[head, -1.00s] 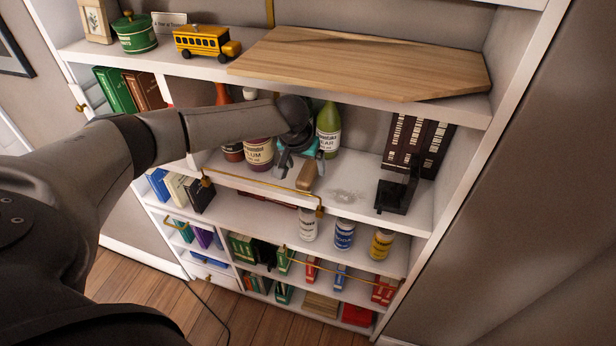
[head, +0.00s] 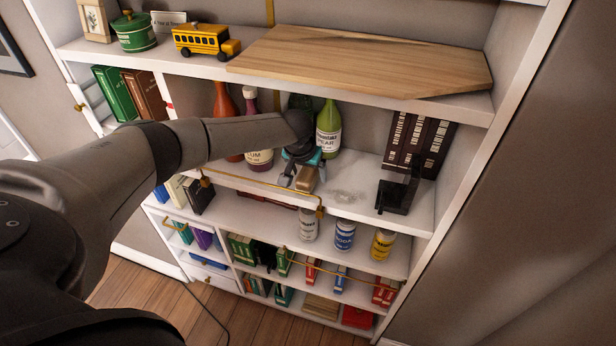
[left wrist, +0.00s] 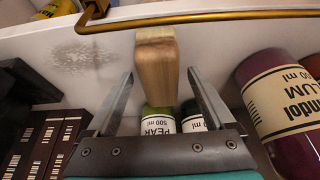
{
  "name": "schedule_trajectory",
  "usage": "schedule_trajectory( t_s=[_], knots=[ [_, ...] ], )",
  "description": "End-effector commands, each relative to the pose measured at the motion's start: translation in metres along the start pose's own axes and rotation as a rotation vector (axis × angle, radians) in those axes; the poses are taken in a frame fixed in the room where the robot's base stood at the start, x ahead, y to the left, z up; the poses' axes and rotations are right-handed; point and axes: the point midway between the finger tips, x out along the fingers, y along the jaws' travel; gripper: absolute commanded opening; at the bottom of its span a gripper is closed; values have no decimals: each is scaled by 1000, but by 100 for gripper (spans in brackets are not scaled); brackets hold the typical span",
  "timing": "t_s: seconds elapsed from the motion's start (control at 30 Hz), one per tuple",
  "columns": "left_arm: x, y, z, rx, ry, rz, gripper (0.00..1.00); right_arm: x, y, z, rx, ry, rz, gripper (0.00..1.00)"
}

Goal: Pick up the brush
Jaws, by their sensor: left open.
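The brush (head: 307,178) shows as a light wooden block on the white shelf, in front of the bottles. In the left wrist view the brush (left wrist: 156,60) stands out between the two fingers, with a gap on each side. My right gripper is not in view.
Several bottles, including the green pear bottle (head: 328,130) and the plum bottle (head: 259,158), stand behind and left of the gripper. A brass rail (head: 262,194) runs along the shelf's front edge. A black bookend (head: 398,192) and dark books (head: 418,143) stand right. A wooden board (head: 365,62) lies above.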

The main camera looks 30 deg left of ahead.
Motion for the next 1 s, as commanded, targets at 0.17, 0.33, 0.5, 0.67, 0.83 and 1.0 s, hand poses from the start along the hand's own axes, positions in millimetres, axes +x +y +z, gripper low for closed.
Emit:
schedule_trajectory(
  t_s=[0.17,0.33,0.5,0.67,0.83,1.0],
  knots=[
    [1,0,1,0,-1,0,88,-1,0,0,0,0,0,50],
    [3,0,1,-1,0,-1,88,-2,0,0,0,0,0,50],
    [5,0,2,-1,0,-1,88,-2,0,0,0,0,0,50],
    [5,0,2,0,0,-1,88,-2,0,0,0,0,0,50],
    [5,0,2,-1,0,-1,72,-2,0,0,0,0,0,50],
    [4,0,2,-1,0,-1,53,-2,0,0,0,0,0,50]
  ],
)
